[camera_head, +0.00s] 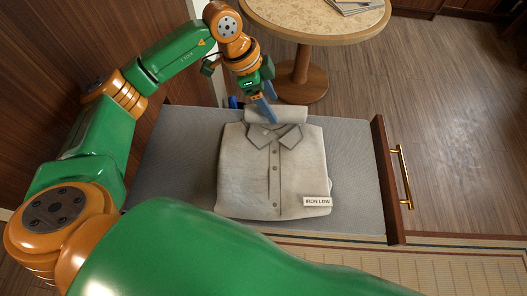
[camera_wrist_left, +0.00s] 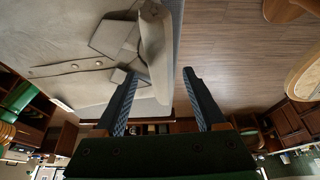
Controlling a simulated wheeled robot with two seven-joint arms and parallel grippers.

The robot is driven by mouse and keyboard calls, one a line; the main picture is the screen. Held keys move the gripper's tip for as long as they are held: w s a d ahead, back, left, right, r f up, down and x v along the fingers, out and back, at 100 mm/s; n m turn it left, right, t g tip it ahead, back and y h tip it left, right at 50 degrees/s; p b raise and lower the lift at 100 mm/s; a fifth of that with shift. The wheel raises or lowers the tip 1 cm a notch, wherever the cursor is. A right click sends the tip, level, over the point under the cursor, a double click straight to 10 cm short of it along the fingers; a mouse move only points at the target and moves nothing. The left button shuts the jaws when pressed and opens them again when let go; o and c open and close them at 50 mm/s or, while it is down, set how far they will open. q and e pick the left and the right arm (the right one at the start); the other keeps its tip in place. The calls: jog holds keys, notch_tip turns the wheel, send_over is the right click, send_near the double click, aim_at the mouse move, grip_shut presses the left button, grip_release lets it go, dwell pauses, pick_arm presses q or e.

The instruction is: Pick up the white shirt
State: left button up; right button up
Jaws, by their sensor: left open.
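The white shirt (camera_head: 245,180) lies folded and buttoned, looking pale grey, with its collar toward the far side. A rolled edge (camera_head: 277,115) stands up behind the collar. My left gripper (camera_head: 270,116) is open at this far edge, fingers pointing down. In the left wrist view the shirt (camera_wrist_left: 60,60) fills the upper left, and its raised rolled edge (camera_wrist_left: 157,55) shows between the open fingers (camera_wrist_left: 161,72). I cannot tell whether the fingers touch the cloth. My right gripper is not in view.
The shirt rests on a grey surface (camera_head: 350,160) with a wooden front and a brass handle (camera_head: 403,177) at right. A small "IRON LOW" label (camera_head: 317,201) lies at the shirt's lower right. A round table (camera_head: 320,20) stands behind. The floor (camera_head: 460,130) at right is clear.

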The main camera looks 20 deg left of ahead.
pick_arm(q)
jog(key=shift+w+a+f, duration=0.25)
jog(key=shift+w+f, duration=0.15)
jog(key=shift+f, duration=0.1)
jog(key=shift+w, duration=0.2)
jog(key=shift+d+r, duration=0.1)
jog(key=shift+d, duration=0.2)
jog(key=shift+c, duration=0.2)
jog(key=shift+s+d+r, duration=0.3)
jog(key=shift+s+d, duration=0.2)
jog(key=shift+d, duration=0.05)
jog(key=c, duration=0.7)
jog(key=shift+a, duration=0.1)
jog(key=c, duration=0.4)
jog(key=shift+w+a+f, duration=0.1)
jog(key=shift+a, duration=0.1)
grip_shut()
